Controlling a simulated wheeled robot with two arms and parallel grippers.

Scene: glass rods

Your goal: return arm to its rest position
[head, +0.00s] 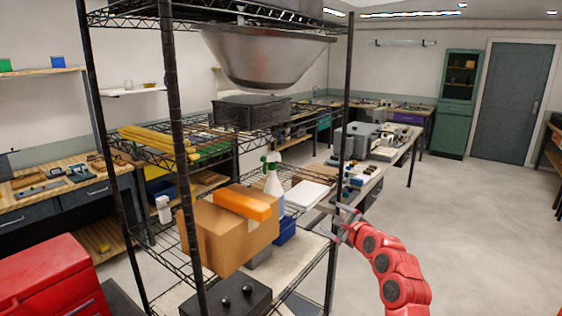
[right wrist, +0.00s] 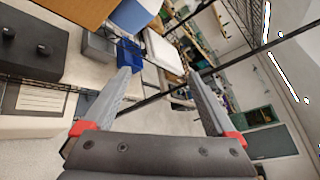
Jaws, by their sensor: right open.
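My right arm (head: 388,265) is red and comes in from the lower right in the head view. Its gripper (head: 342,218) is beside the right post of the black wire shelf rack (head: 172,150). In the right wrist view the two grey fingers of the right gripper (right wrist: 165,98) stand wide apart with nothing between them. Beyond them the rack's dark post crosses the picture. My left gripper does not show in either view.
The rack holds a cardboard box (head: 215,240) with an orange box (head: 242,203) on it, a spray bottle (head: 272,185), a blue bin (head: 285,230) and yellow rods (head: 155,140). A red tool chest (head: 50,280) stands at lower left. The floor (head: 480,220) at right is clear.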

